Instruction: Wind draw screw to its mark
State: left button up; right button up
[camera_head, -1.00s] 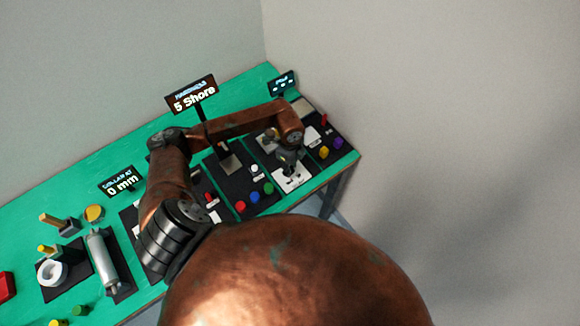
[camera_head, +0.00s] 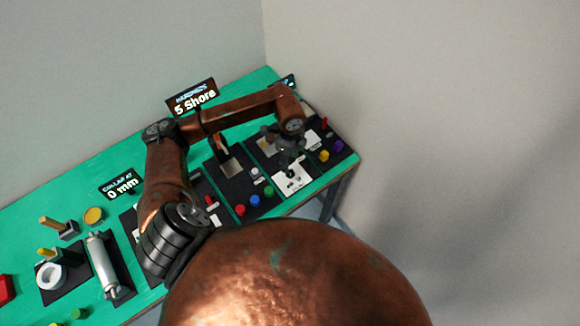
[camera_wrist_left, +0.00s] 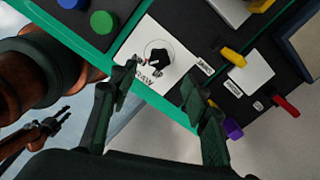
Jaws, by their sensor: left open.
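The draw screw (camera_wrist_left: 158,58) is a small dark knob on a white plate lettered DRAW in the left wrist view. In the head view the plate (camera_head: 291,181) lies near the front right of the bench, with dark parts on it. My left gripper (camera_wrist_left: 161,84) is open, its two fingers apart on either side of the plate's lower part, with nothing between them. In the head view the left gripper (camera_head: 289,152) hangs just behind the plate. My right gripper (camera_wrist_left: 62,115) is small at the left wrist view's lower left; its jaw state is unclear.
Yellow (camera_wrist_left: 232,56), purple (camera_wrist_left: 233,128) and red (camera_wrist_left: 286,106) parts stand beside the plate. Blue and green knobs (camera_wrist_left: 103,21) are on the other side. A sign reads 5 Shore (camera_head: 194,98); another reads 0 mm (camera_head: 122,184). Bare floor lies beyond the bench edge.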

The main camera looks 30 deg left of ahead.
pick_arm(q)
jog(key=shift+r, duration=2.25)
